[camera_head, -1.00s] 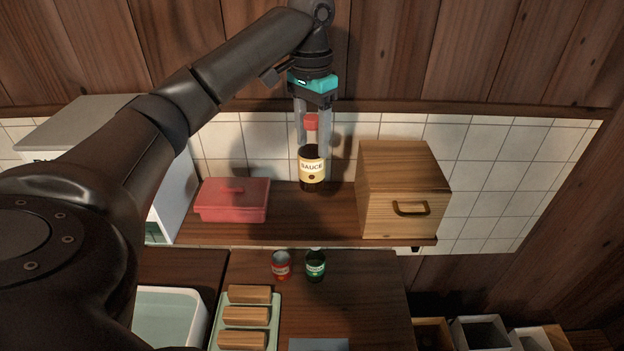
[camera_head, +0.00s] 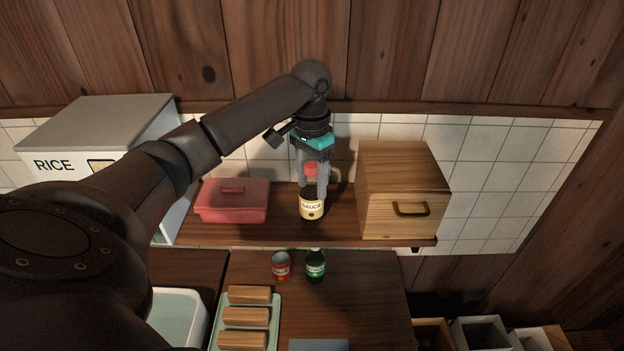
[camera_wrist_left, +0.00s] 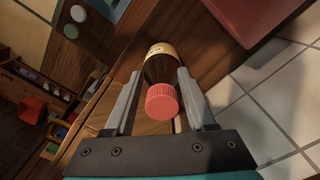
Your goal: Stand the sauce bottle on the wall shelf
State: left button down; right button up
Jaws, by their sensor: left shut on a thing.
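The sauce bottle (camera_head: 311,208), dark with a cream label and red cap, is upright over the wooden wall shelf (camera_head: 270,232), between a red box and a wooden box. Its base is at or very near the shelf top; I cannot tell whether it touches. My left gripper (camera_head: 312,182) points down from above and is shut on the bottle, one finger on each side. In the left wrist view the red cap and dark bottle (camera_wrist_left: 162,62) lie between the fingers (camera_wrist_left: 158,85). My right gripper is not in view.
The red lidded box (camera_head: 232,201) is left of the bottle, the wooden box (camera_head: 402,190) right. A rice bin (camera_head: 100,125) stands at the left. Below are a red can (camera_head: 281,266), a green bottle (camera_head: 316,266) and a tray (camera_head: 276,315) of wooden blocks.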

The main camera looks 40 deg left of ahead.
pick_arm(q)
jog(key=shift+f, duration=0.1)
jog(key=shift+c, duration=1.1)
grip_release()
notch_tip(320, 180, up, 12)
jog(key=shift+r, duration=0.15)
